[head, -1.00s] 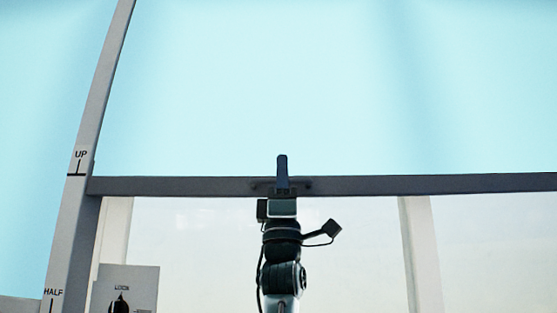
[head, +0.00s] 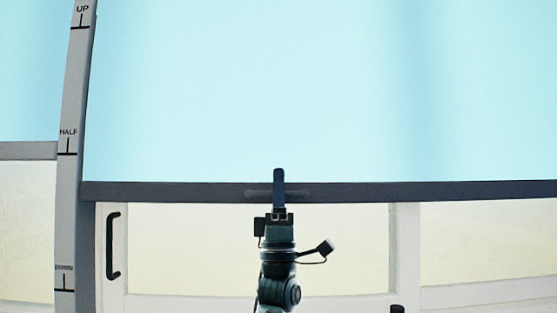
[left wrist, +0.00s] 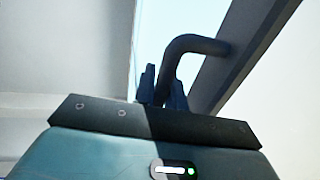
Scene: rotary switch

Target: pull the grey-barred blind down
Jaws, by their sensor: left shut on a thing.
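The light blue blind (head: 250,90) hangs with a dark grey bar (head: 450,190) along its lower edge. The bar's left end is level with a spot below the HALF mark and above the lowest mark on the post. My left gripper (head: 279,185) is at the middle of the bar, shut on its handle (head: 300,191). In the left wrist view the handle (left wrist: 195,45) is a dark bent rod running into the bar (left wrist: 235,50), and my left gripper's fingers (left wrist: 163,85) are around its end. My right gripper is not in view.
A grey post (head: 72,200) with UP, HALF and a lowest mark stands at the left. Behind the bar is a pale framed door or window with a black pull handle (head: 112,246). A small dark thing (head: 397,309) shows at the bottom edge, too cut off to tell.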

